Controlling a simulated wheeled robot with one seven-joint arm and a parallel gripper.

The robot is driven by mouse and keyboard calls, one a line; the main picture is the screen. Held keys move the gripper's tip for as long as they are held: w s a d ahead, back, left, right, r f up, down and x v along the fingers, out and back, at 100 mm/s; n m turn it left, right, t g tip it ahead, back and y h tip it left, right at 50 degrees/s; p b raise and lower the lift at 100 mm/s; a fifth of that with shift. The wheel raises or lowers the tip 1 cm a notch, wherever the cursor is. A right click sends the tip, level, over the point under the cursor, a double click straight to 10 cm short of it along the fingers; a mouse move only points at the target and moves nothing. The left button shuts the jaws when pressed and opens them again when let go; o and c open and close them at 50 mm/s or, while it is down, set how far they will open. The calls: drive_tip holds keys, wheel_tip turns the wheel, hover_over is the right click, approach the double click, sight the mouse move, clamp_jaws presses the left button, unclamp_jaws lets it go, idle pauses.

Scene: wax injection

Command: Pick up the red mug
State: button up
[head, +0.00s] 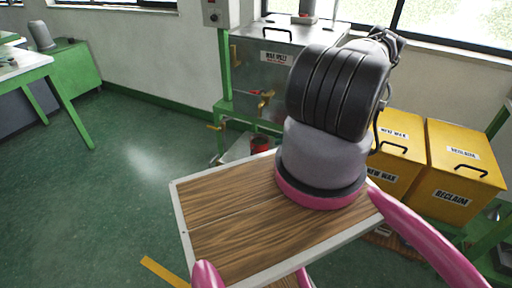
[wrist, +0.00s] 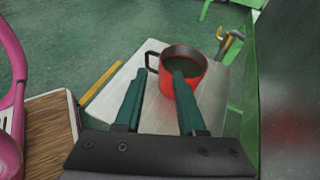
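The red mug (wrist: 194,88) stands upright on a pale metal shelf (wrist: 226,112) in the wrist view. Its dark handle points left and its inside is dark. My gripper (wrist: 160,73) is open, with two dark green fingers reaching toward the mug. The right finger overlaps the mug's front and rim; I cannot tell whether it touches. The left finger is left of the mug, near its handle. In the head view the mug (head: 261,145) shows beside my arm, below the wax vat (head: 262,78); my gripper is hidden there by my arm.
Green frame posts and brass valves (head: 263,100) stand close to the mug. A tall grey metal surface (wrist: 290,90) fills the right of the wrist view. Yellow bins (head: 462,170) stand at the right. Open green floor (head: 120,165) lies to the left.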

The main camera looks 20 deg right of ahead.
sight(258, 148)
drive_tip(key=x, duration=1)
drive_tip(key=shift+w+d+f, duration=0.15)
drive_tip(key=shift+d+f, duration=0.05)
drive_tip(key=shift+f, duration=0.2)
drive_tip(key=shift+c, duration=0.3)
clamp_jaws()
idle(0.6)
